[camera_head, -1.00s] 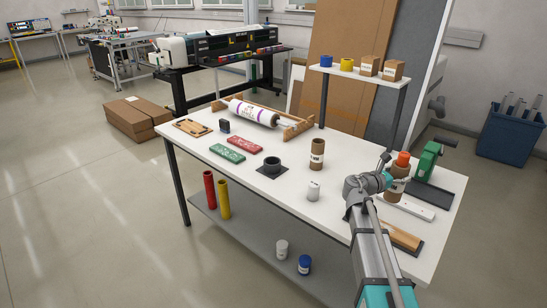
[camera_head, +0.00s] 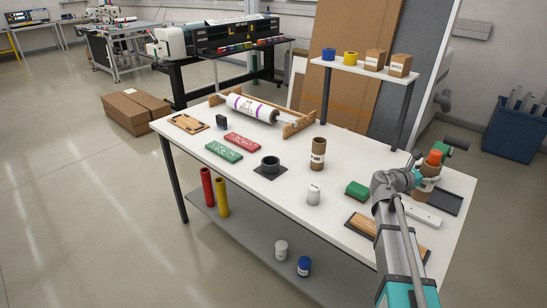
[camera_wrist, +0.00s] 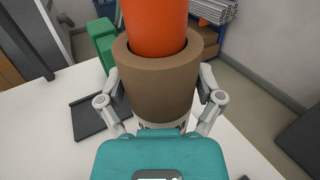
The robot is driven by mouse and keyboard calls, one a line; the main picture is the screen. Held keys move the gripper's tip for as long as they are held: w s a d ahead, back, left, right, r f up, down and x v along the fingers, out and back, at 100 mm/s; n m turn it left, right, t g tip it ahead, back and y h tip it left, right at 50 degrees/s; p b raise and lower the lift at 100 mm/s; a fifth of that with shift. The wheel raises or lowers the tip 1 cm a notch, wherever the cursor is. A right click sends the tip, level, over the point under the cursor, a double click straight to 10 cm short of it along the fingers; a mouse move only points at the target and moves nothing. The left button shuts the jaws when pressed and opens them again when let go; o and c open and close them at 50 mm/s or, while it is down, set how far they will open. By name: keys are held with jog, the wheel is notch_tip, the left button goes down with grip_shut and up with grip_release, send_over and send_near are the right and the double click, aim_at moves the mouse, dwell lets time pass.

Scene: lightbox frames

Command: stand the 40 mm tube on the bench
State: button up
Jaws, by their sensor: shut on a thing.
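My gripper (camera_head: 420,180) is shut on a brown cardboard tube (camera_wrist: 158,88) with thick walls, at the right end of the bench (camera_head: 300,200). The tube also shows in the head view (camera_head: 424,190), upright, with a pale label. An orange cylinder (camera_wrist: 156,25) stands up out of its open top; it shows in the head view too (camera_head: 435,157). The tube's foot is hidden, so I cannot tell whether it touches the bench. Another brown labelled tube (camera_head: 318,152) stands upright near the bench's middle. I cannot read which is 40 mm.
A dark tray (camera_head: 449,201) and a white bar (camera_head: 424,215) lie near the held tube. A small raised shelf (camera_head: 365,70) stands behind. Bare bench lies around the middle tube.

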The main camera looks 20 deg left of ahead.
jog(key=shift+a, duration=0.25)
jog(key=shift+w+a+r+n+t+y, duration=0.15)
jog(key=shift+w+a+n+t+y, duration=0.15)
jog(key=shift+a+n+t+y, duration=0.25)
jog(key=a+r+n+t+y+p, duration=0.1)
jog(key=a+n+t+y, duration=0.1)
jog(key=a+n+y, duration=0.5)
jog(key=s+a+r+n+t+y+p, duration=0.1)
jog(key=a+n+y+p, duration=0.1)
jog(key=a+n+y, duration=0.5)
jog(key=a+y, duration=0.6)
jog(key=a, duration=0.3)
jog(key=shift+s+a+r+t, duration=0.15)
jog(key=shift+a+r+t, duration=0.15)
jog(key=shift+a+t, duration=0.1)
jog(key=w+a+f+b, duration=0.2)
jog(key=w+f+b, duration=0.7)
jog(key=w, duration=0.4)
jog(key=shift+a, duration=0.35)
